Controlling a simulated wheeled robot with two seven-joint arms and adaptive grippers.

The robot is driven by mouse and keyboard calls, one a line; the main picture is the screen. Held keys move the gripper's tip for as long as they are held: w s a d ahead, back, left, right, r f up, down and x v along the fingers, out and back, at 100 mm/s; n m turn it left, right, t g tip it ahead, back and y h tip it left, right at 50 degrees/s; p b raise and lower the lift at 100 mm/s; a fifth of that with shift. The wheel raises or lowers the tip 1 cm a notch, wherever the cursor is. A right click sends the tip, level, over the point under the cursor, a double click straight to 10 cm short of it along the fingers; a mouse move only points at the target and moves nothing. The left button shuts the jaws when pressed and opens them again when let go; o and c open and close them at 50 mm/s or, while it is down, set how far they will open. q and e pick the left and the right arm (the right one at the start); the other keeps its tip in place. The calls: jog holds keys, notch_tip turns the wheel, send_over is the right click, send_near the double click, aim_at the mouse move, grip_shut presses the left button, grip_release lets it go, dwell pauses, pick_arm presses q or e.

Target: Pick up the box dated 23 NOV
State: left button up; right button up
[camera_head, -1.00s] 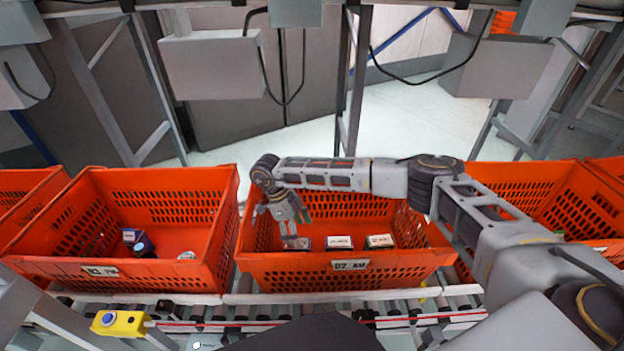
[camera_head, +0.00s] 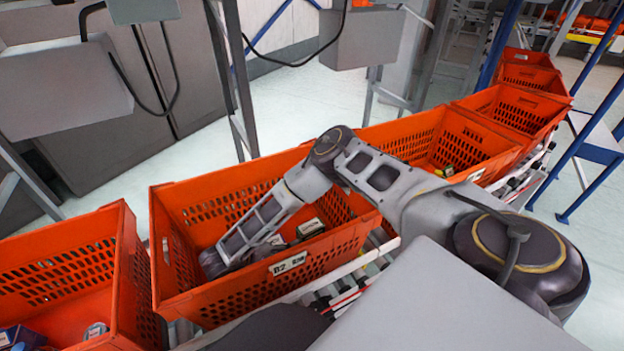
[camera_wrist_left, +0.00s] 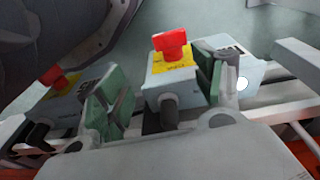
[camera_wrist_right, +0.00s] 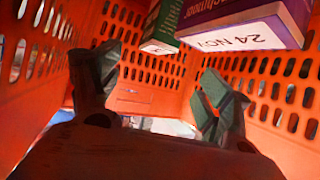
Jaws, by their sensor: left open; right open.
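My right gripper (camera_wrist_right: 158,78) is open and empty inside an orange tote (camera_head: 325,257). In the head view its arm reaches down into the tote's left part, and the fingers are hidden. In the right wrist view a purple and red box (camera_wrist_right: 240,35) with a white end reading "24 NOV" lies at the upper right, apart from the fingers. A green box (camera_wrist_right: 161,28) stands beside it, its date unreadable. In the head view a white-topped box (camera_head: 310,228) shows right of my forearm. No "23 NOV" is readable. My left gripper (camera_wrist_left: 160,92) is open and empty.
Another tote (camera_head: 125,290) at left holds a blue box (camera_head: 20,338) and a round item (camera_head: 96,330). In the left wrist view a red knob (camera_wrist_left: 170,43) on a yellow-topped unit stands near the left fingers.

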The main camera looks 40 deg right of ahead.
aim_at(306, 228)
jog(key=shift+d, duration=0.15)
jog(key=shift+b+x, duration=1.4)
jog(key=shift+x, duration=1.95)
jog(key=shift+b+x, duration=0.35)
jog(key=shift+x, duration=0.45)
jog(key=shift+s, duration=0.1)
pick_arm(q)
jog(key=shift+t+h, duration=0.3)
jog(key=shift+t, duration=0.1)
jog(key=r, duration=0.3)
jog(key=w+d+r, duration=0.1)
jog(key=r, duration=0.1)
jog(key=shift+w+d+r, duration=0.1)
jog(key=shift+r, duration=0.15)
jog(key=shift+f, duration=0.1)
pick_arm(e)
jog(key=shift+d, duration=0.1)
